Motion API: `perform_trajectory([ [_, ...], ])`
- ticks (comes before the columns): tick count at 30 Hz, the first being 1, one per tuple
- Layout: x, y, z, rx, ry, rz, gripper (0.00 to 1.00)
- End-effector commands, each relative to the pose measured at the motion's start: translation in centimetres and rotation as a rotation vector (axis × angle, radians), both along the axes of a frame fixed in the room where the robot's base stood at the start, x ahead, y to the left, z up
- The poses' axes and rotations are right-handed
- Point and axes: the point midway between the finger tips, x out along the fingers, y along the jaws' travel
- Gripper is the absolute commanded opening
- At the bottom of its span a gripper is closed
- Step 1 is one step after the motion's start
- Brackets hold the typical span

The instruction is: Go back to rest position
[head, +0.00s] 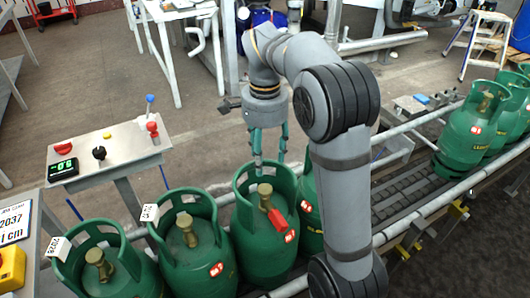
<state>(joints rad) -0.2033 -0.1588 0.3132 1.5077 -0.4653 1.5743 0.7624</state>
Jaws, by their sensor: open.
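My gripper (268,145) points down from the grey arm near the middle of the head view. Its two greenish fingers are spread, with nothing between them. It hangs above the back rim of a green gas cylinder (262,232). That cylinder has a brass valve with a red piece (278,222) on it. The fingertips look close to the collar; I cannot tell whether they touch it. My arm partly hides another green cylinder (309,215) just to the right.
Two more green cylinders, one (190,243) and another (107,268), stand at lower left with white tags. Several stand at the right on the conveyor (410,188). A control panel (108,152) is at left. A white table (180,12) and a stepladder (478,45) stand behind.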

Motion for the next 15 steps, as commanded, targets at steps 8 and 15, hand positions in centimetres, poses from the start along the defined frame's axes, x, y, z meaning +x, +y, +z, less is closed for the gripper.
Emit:
perform_trajectory([
  [8, -0.04, 0.0, 0.95, 0.001, 0.001, 0.0, 0.52],
  [15, -0.04, 0.0, 0.92, 0.0, 0.0, 0.0, 0.52],
])
